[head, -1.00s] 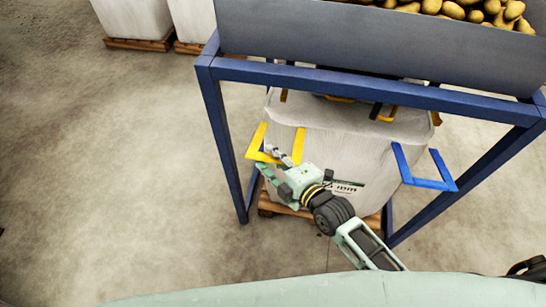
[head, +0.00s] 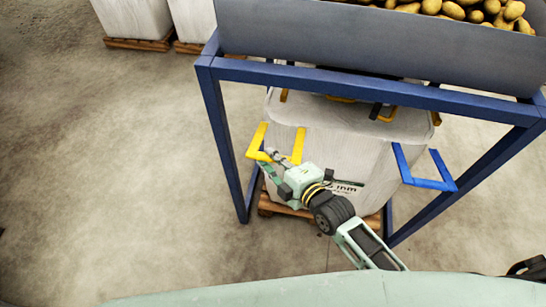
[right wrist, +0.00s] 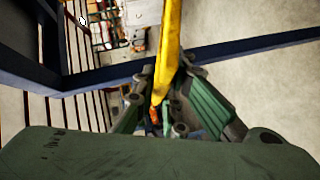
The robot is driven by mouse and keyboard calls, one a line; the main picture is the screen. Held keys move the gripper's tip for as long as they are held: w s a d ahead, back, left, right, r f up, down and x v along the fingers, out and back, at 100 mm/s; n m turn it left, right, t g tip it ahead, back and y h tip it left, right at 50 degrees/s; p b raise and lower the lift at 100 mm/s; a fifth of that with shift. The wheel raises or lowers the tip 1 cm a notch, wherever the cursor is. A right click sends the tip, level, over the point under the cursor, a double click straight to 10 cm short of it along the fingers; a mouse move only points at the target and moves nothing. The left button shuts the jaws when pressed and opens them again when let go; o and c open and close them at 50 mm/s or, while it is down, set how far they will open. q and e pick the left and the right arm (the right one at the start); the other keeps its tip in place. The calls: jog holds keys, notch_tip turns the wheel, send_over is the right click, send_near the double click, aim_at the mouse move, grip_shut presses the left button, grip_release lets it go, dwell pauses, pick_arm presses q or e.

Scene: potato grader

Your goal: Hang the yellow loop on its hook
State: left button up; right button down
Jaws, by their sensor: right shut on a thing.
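The yellow loop (head: 299,144) is a flat, angular U at the left front corner of the big white bag (head: 345,150). My right gripper (head: 272,162) is at the bottom of the loop, its fingers shut on the strap. In the right wrist view, the yellow strap (right wrist: 170,45) runs down between the fingers of the gripper (right wrist: 162,98). The blue loop (head: 428,184) sticks out at the bag's right front. I cannot make out for certain which hook belongs to the yellow loop. My left gripper is not in view.
A blue frame (head: 368,88) with a grey hopper (head: 350,40) full of potatoes (head: 480,10) stands over the bag. Its left leg (head: 226,150) is close to the yellow loop. Floor is clear at left.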

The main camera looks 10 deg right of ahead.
jog(key=w+d+r+m+g+p, duration=0.2)
jog(key=w+r+p, duration=0.4)
jog(key=r+p, duration=0.3)
jog(key=shift+w+d+g, duration=0.15)
jog(key=shift+w+g, duration=0.2)
jog(key=shift+g, duration=0.05)
dwell(0.4)
jog(key=c, duration=1.8)
grip_release()
jog(key=shift+f, duration=0.1)
jog(key=shift+s, duration=0.1)
jog(key=v, duration=1.2)
